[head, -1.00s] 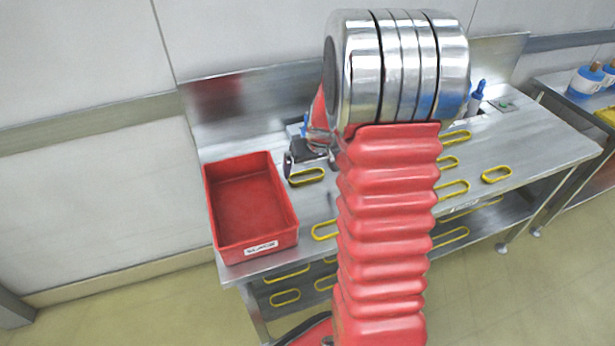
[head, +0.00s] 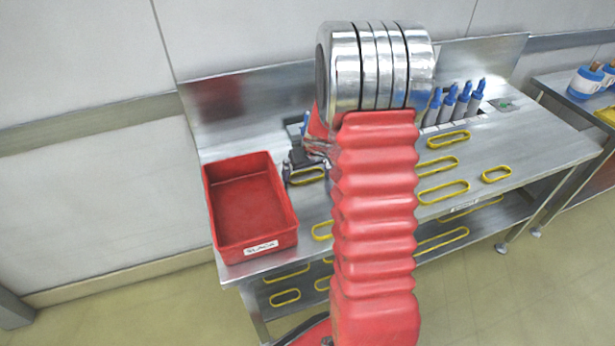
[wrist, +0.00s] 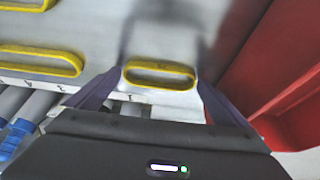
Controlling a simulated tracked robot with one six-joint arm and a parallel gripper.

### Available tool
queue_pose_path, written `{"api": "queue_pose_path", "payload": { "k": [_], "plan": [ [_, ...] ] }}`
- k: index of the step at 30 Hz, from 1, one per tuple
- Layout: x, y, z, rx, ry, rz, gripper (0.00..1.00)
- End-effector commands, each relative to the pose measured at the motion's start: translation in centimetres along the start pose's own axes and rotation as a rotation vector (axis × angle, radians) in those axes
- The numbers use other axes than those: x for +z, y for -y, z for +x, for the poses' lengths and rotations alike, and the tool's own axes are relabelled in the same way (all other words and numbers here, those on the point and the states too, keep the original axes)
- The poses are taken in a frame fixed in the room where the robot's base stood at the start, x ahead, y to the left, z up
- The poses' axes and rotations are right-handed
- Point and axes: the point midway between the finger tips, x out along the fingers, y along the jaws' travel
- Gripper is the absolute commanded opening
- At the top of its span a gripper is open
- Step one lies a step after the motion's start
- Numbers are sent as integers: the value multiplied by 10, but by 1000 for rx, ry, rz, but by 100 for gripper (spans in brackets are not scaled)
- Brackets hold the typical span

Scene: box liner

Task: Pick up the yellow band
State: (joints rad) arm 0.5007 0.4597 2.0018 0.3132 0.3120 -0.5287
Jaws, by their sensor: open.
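In the wrist view a yellow band (wrist: 158,65), an elongated closed loop, lies flat on the steel table between the fingers of my gripper (wrist: 159,79). My gripper is open, with one dark finger beside each end of the loop. I cannot tell whether the fingers touch it. In the head view the same band (head: 308,183) lies just right of the red bin, with my gripper (head: 304,166) right over it. My red arm sleeve hides part of the table behind it.
A red bin (head: 268,222) stands close by on the left; its wall (wrist: 255,60) is near the right finger. Several other yellow bands lie on the table, including a small one (head: 497,174) at right. Blue-handled tools (head: 447,104) stand at the back.

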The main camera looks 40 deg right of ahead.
Motion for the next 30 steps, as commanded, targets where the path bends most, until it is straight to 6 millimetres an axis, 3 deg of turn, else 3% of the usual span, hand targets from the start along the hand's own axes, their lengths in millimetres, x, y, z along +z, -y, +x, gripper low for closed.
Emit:
{"api": "queue_pose_path", "payload": {
  "k": [17, 30],
  "plan": [
    [0, 0, 2, 0, 0, 0, 100],
    [0, 0, 2, 0, 0, 0, 71]
  ]
}}
